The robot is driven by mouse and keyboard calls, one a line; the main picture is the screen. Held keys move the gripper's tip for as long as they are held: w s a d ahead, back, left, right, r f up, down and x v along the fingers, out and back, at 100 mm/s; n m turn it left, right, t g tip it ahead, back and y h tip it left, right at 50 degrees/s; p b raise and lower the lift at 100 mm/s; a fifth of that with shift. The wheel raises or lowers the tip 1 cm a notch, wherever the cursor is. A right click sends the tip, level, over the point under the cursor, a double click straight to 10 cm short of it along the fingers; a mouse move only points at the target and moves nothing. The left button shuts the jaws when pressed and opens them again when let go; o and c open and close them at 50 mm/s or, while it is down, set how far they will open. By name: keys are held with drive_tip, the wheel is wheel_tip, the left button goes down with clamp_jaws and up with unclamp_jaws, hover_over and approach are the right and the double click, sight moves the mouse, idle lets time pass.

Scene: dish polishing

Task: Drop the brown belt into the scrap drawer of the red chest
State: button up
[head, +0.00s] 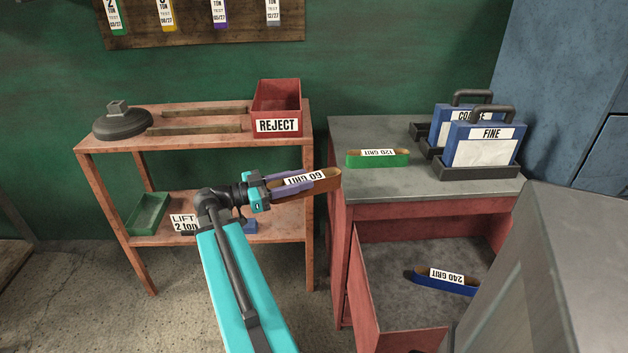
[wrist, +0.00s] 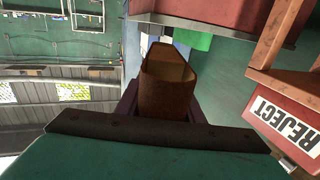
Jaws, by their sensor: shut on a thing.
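The brown belt (head: 322,185), a loop labelled 60 GRIT, is held in my gripper (head: 303,182), whose purple fingers are shut on it. It hangs in the air between the shelf and the red chest (head: 342,240). In the wrist view the belt (wrist: 170,90) stands out ahead of my gripper (wrist: 160,110) as an open loop. The chest has a grey top and an open drawer (head: 400,275) at its front. A blue belt (head: 440,284) labelled 240 GRIT lies in that drawer. No scrap label is visible on the drawer.
A green belt (head: 375,159) labelled 120 GRIT lies on the chest top, near blue FINE and COARSE holders (head: 484,148) in black trays. A rusty shelf (head: 215,145) at left carries a red REJECT bin (head: 277,97). A grey block (head: 560,270) hides the drawer's right part.

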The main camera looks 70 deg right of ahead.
drive_tip(key=w+a+f+n+t+h, duration=0.2)
drive_tip(key=w+a+n+t+h, duration=0.3)
drive_tip(key=w+a, duration=0.7)
drive_tip(key=w+a+f+n+t+h, duration=0.1)
drive_tip(key=w+a+f+n+t, duration=0.25)
drive_tip(key=w+a+t, duration=0.85)
drive_tip(key=w+a+f+n+t+y, duration=0.1)
drive_tip(key=w+a, duration=0.4)
drive_tip(key=a, duration=0.5)
drive_tip(key=w+a+f+n+t+y, duration=0.1)
drive_tip(key=w+a+n+t, duration=0.3)
drive_tip(key=a, duration=0.6)
drive_tip(key=w+a+f+n+t+y, duration=0.2)
drive_tip(key=w+a, duration=0.4)
drive_tip(key=a, duration=0.4)
drive_tip(key=shift+w+n, duration=0.4)
drive_tip(key=shift+n, duration=0.45)
drive_tip(key=shift+d, duration=0.1)
